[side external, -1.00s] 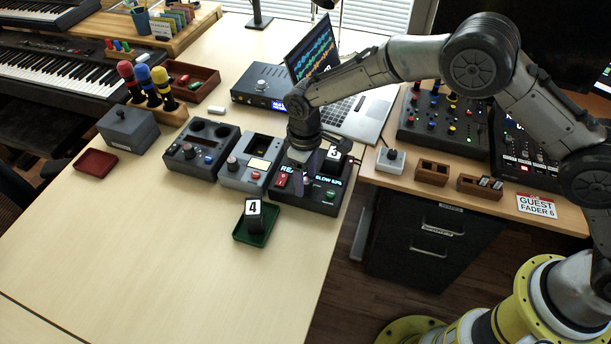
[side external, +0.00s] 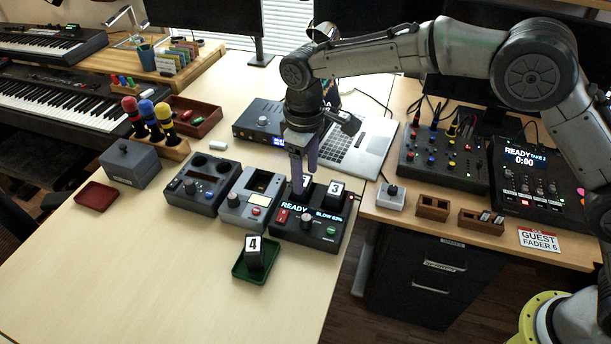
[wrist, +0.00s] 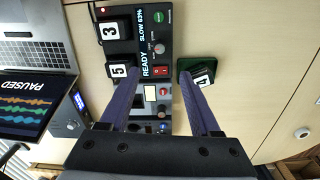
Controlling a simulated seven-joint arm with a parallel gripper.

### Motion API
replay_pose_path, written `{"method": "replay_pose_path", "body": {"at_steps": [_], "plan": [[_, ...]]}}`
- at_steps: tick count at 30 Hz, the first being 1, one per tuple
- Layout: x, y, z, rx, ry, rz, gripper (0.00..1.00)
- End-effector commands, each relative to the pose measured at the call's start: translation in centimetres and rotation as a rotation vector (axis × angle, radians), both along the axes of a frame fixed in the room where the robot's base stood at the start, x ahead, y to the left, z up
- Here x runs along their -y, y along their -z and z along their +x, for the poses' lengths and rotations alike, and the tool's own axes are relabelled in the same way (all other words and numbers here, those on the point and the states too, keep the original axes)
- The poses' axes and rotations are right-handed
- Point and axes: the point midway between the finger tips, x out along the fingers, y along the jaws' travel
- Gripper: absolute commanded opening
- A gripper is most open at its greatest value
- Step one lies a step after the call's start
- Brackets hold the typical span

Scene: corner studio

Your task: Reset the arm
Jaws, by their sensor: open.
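The console also shows in the wrist view (wrist: 160,30). In the wrist view my gripper (wrist: 159,75) is open, fingers spread, with nothing between them. The block marked 4 (side external: 254,251) stands in the green tray (side external: 240,272) in front.
A laptop (side external: 365,150) and an audio unit (side external: 258,122) stand behind. Two grey units (side external: 203,184) (side external: 247,200) stand left of the console. A mixer (side external: 445,160) and wooden boxes (side external: 433,208) are on the right desk. The front left table is clear.

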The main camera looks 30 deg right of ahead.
Motion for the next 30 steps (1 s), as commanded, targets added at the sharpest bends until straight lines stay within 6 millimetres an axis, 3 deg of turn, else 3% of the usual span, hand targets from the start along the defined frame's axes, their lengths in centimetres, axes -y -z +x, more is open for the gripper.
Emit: {"method": "replay_pose_path", "body": {"at_steps": [11, 14, 17, 20, 24, 30], "plan": [[0.1, 0.0, 0.1, 0.000, 0.002, 0.000, 0.64], [1.0, -1.1, 0.7, 0.020, 0.021, 0.011, 0.64], [2.7, -4.9, 1.6, 0.078, 0.057, 0.042, 0.64], [6.0, -9.9, 1.2, 0.141, 0.109, 0.071, 0.64], [11.0, -15.6, -1.4, 0.216, 0.186, 0.103, 0.64], [17.3, -20.8, -7.3, 0.312, 0.295, 0.135, 0.64]]}}
